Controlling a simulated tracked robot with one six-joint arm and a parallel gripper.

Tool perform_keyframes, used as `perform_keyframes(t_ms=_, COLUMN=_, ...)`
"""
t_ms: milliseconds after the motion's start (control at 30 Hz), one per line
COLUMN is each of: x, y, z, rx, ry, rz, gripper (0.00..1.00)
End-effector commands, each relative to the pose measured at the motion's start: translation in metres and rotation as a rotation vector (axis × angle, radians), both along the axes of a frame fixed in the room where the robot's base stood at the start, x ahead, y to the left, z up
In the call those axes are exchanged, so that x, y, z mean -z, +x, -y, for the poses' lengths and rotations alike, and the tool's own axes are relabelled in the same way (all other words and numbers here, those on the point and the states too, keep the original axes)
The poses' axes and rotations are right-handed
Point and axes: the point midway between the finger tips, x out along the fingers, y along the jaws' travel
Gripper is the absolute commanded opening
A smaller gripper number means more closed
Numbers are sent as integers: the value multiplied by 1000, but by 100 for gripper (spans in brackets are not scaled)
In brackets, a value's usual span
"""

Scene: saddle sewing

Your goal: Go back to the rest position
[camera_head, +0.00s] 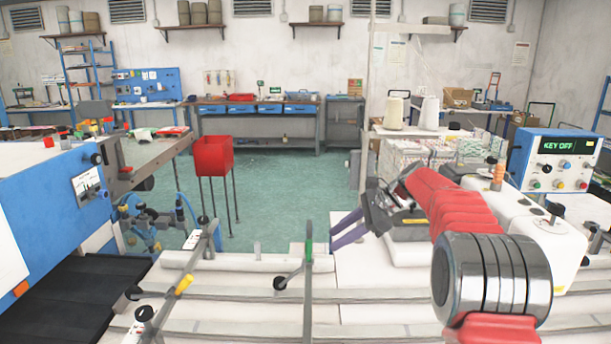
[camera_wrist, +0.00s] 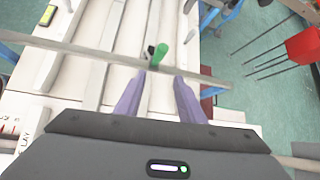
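My gripper (camera_head: 347,230) is at the right of centre in the head view, held above the white machine bed (camera_head: 375,300). Its two purple fingers point left and stand apart with nothing between them. In the wrist view the fingers (camera_wrist: 160,95) are also apart and empty. A green-handled lever (camera_head: 308,238) on a rail stands to the left of the fingertips. In the wrist view the green handle (camera_wrist: 161,53) shows beyond the fingertips, apparently not touched. My red-sleeved arm covers part of the white machine behind it.
A control box (camera_head: 560,160) reading "KEY OFF" stands at the right, near the white sewing machine (camera_head: 525,225). A red bin on legs (camera_head: 213,156) stands on the green floor. A blue machine (camera_head: 50,200) fills the left. Thread cones (camera_head: 429,113) stand behind the arm.

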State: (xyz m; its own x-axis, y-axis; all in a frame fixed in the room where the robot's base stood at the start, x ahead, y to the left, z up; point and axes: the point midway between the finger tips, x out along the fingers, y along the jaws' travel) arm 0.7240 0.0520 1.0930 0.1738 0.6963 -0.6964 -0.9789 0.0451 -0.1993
Motion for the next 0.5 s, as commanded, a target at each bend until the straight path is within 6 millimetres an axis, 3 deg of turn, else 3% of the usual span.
perform_keyframes(t_ms=100, x=30, y=-10, z=10, rx=-67, ry=-71, rz=40, gripper=36)
perform_keyframes(t_ms=200, x=46, y=-24, z=17, rx=-136, ry=-138, rz=86, gripper=36)
perform_keyframes(t_ms=500, x=61, y=-88, z=33, rx=-396, ry=-355, rz=238, gripper=36)
